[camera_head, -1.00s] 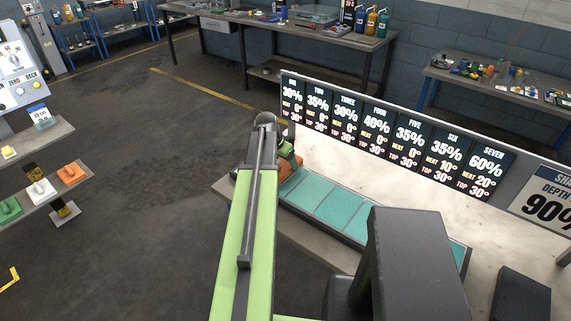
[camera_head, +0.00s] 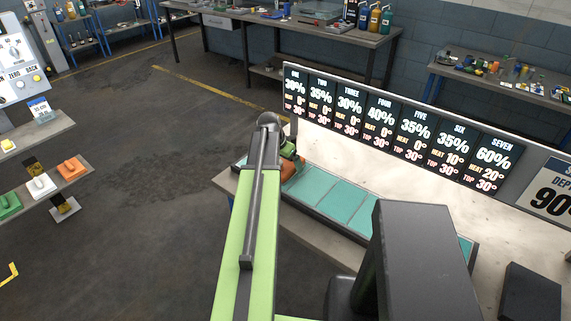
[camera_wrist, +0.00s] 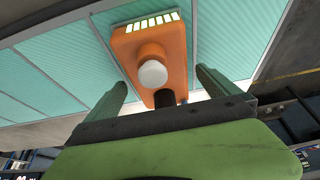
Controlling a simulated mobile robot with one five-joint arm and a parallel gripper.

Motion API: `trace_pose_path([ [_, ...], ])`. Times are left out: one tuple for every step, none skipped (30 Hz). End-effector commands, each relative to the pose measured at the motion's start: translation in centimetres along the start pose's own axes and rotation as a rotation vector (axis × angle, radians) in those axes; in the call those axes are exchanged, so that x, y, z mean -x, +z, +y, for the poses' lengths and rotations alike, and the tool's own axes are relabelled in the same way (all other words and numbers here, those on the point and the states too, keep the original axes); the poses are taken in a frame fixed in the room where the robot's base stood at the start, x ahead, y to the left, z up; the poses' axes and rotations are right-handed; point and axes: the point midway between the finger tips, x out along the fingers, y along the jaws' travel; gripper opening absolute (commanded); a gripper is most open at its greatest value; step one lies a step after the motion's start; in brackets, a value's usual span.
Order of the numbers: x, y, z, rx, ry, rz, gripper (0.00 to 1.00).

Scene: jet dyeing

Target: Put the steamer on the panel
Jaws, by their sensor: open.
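The steamer (camera_wrist: 155,48) is an orange block with a white round knob and a row of pale lit bars. In the wrist view it sits over the teal panel (camera_wrist: 225,50), between my two fingers. My gripper (camera_wrist: 160,82) is open, with one green finger on each side of the steamer and visible gaps. In the head view the steamer (camera_head: 289,170) shows small beside my arm's end, over the left part of the teal panel (camera_head: 345,202). My gripper (camera_head: 291,152) is mostly hidden there behind my arm. I cannot tell whether the steamer rests fully on the panel.
A display board (camera_head: 400,125) with several percentage readouts stands along the panel's back edge. A shelf (camera_head: 45,195) at left holds orange, white and green blocks. A workbench (camera_head: 290,25) stands behind.

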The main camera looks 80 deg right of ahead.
Motion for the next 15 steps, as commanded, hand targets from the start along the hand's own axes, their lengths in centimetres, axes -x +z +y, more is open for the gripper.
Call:
trace_pose_path([
  [0.1, 0.0, 0.0, 0.000, 0.000, 0.000, 1.00],
  [0.2, -0.1, 0.0, 0.000, 0.000, 0.000, 1.00],
  [0.4, -0.1, 0.0, 0.000, 0.000, 0.000, 1.00],
  [0.6, -0.2, 0.0, 0.000, 0.000, 0.000, 1.00],
  [0.9, -0.2, 0.0, 0.001, 0.000, 0.000, 1.00],
  [1.4, -0.2, 0.0, 0.001, 0.000, 0.000, 1.00],
  [1.8, -0.2, 0.0, 0.001, 0.000, 0.000, 1.00],
  [2.3, -0.2, 0.0, 0.001, 0.000, 0.000, 1.00],
  [3.1, -0.3, 0.0, 0.002, 0.000, 0.000, 1.00],
  [3.7, -0.3, 0.0, 0.002, 0.000, 0.000, 1.00],
  [4.4, -0.3, 0.0, 0.002, 0.000, 0.000, 1.00],
  [5.3, -0.4, 0.0, 0.002, 0.000, 0.000, 1.00],
  [6.1, -0.4, 0.0, 0.002, 0.000, 0.000, 1.00],
  [6.8, -0.4, 0.0, 0.002, 0.000, 0.000, 1.00],
  [7.9, -0.4, 0.1, 0.001, 0.000, 0.000, 1.00],
])
